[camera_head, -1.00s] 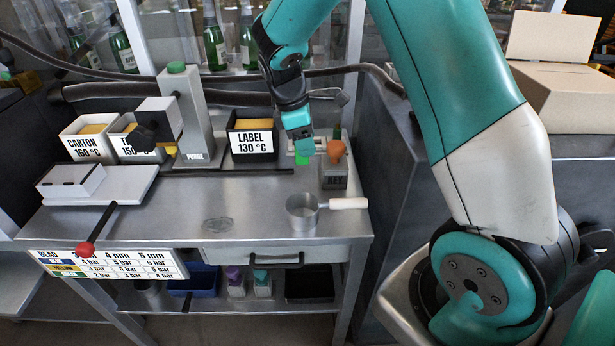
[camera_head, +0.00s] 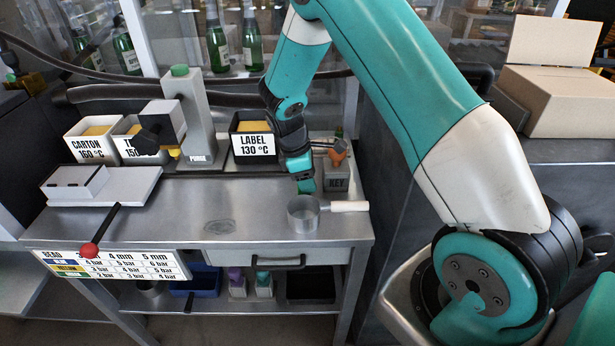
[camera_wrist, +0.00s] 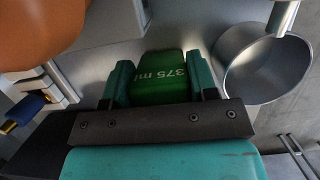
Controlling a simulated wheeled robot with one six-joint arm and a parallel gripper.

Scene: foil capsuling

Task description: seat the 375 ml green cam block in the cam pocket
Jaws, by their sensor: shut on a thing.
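The green cam block (camera_wrist: 162,82), marked "375 ml", shows in the wrist view between the two teal fingers of my gripper (camera_wrist: 160,74). My gripper is shut on it. In the head view my gripper (camera_head: 305,186) points down over the right part of the bench, just behind the metal cup and left of the KEY block. The green block cannot be made out clearly there. I cannot pick out the cam pocket in either view.
The metal cup (camera_head: 303,214) with a pale handle is close; it shows at right in the wrist view (camera_wrist: 262,66). The grey KEY block (camera_head: 337,182) and an orange piece (camera_head: 338,152) stand to the right. The LABEL bin (camera_head: 253,146) is behind. The bench middle is clear.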

